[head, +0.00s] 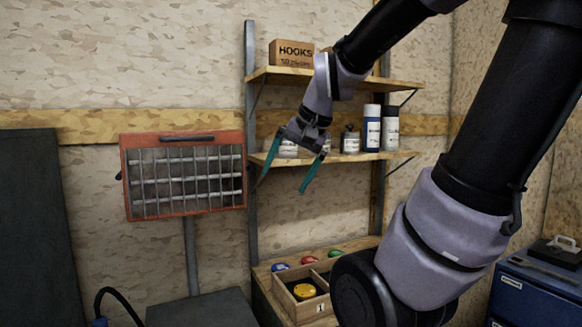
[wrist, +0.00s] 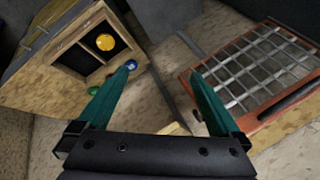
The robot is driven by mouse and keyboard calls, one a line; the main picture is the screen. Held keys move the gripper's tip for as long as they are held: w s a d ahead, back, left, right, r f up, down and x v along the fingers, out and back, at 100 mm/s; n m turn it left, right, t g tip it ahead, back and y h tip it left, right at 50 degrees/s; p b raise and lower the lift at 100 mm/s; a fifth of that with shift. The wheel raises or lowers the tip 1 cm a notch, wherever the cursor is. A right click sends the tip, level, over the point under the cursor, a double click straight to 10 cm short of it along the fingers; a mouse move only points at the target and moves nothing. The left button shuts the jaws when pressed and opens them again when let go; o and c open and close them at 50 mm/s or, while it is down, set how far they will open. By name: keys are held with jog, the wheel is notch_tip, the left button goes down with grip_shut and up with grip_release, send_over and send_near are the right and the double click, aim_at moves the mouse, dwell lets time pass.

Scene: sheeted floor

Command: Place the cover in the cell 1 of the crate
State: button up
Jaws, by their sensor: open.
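A wooden crate (head: 307,315) with dark-floored compartments stands on the low wooden surface, partly hidden by my arm. A "1" label shows on its front wall. A round yellow piece (head: 304,291) lies in the compartment by that label; it also shows in the wrist view (wrist: 104,42). Round blue (head: 280,267), red (head: 310,260) and green (head: 335,253) pieces sit behind the crate. I cannot tell which piece is the cover. My gripper (head: 284,185) is open and empty, high above the crate, in front of the middle shelf; its teal fingers are spread in the wrist view (wrist: 163,72).
A red-framed wire grid (head: 184,175) stands on a post at the left; it also shows in the wrist view (wrist: 262,75). The shelves hold a HOOKS box (head: 291,53) and several bottles (head: 372,127). A blue case (head: 540,285) is at the right.

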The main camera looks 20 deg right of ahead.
jog(key=s, duration=0.1)
jog(key=s+r+n+t, duration=0.1)
jog(key=s, duration=0.1)
jog(key=s+a+r+n, duration=0.1)
jog(key=s, duration=0.1)
jog(key=shift+a+r, duration=0.1)
jog(key=shift+r, duration=0.05)
dwell(1.1)
